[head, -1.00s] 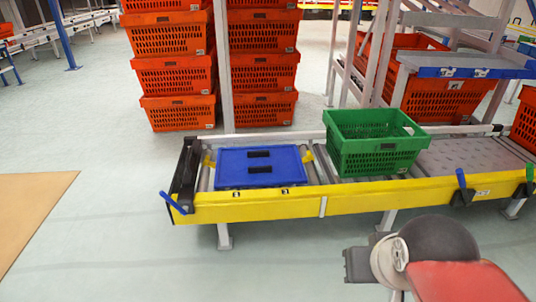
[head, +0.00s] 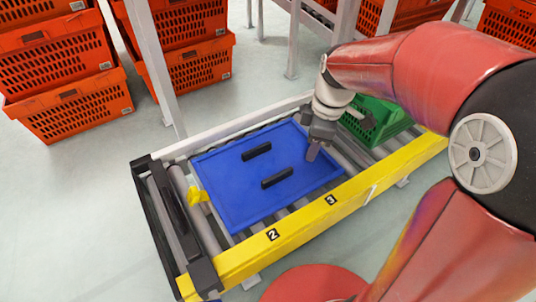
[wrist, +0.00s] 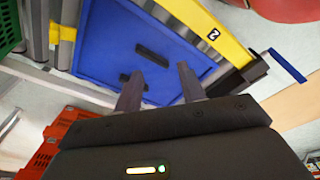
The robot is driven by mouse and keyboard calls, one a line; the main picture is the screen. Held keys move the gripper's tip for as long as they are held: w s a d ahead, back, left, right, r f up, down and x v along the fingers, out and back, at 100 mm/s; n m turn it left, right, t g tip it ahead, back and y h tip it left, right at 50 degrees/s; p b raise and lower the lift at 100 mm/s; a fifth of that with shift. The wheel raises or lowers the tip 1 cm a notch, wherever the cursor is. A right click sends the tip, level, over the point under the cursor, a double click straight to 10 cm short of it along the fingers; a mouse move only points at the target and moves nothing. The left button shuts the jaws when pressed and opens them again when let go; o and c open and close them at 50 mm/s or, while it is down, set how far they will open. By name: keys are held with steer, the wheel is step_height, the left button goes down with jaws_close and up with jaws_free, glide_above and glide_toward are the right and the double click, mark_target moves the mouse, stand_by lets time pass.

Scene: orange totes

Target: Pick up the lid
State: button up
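The lid (head: 225,190) is a flat blue panel with two black handles on top. It lies on the roller conveyor, and its near handle (head: 277,178) and far handle (head: 257,151) are both clear of the gripper. My gripper (head: 312,152) is over the lid's right part in the head view, fingers pointing down. In the wrist view the lid (wrist: 100,45) is beyond my gripper (wrist: 160,82), whose two fingers are spread apart with nothing between them. How high the fingertips are above the lid is hard to tell.
A green crate (head: 385,122) stands on the conveyor right of the lid, partly hidden by my arm. A yellow rail (head: 300,228) runs along the near edge, a black end stop (head: 175,215) at the left. Stacked orange totes (head: 75,108) stand behind.

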mark_target(278, 173)
steer(key=w+a+f+n+g, duration=0.1)
steer(key=w+f+n, duration=0.1)
steer(key=f, duration=0.1)
steer(key=w+a+f+n+g+y+b, duration=0.1)
steer(key=w+a+f+n, duration=0.1)
steer(key=f+n, duration=0.1)
steer(key=w+a+f+n+y+b, duration=0.1)
steer(key=w+f+n, duration=0.1)
steer(key=f, duration=0.3)
steer(key=shift+w+a+f+n+g, duration=0.2)
steer(key=shift+w+a+n+g, duration=0.2)
steer(key=shift+n, duration=0.3)
steer(key=b+x, duration=0.1)
steer(key=x, duration=0.7)
steer(key=shift+w, duration=0.1)
jaws_close()
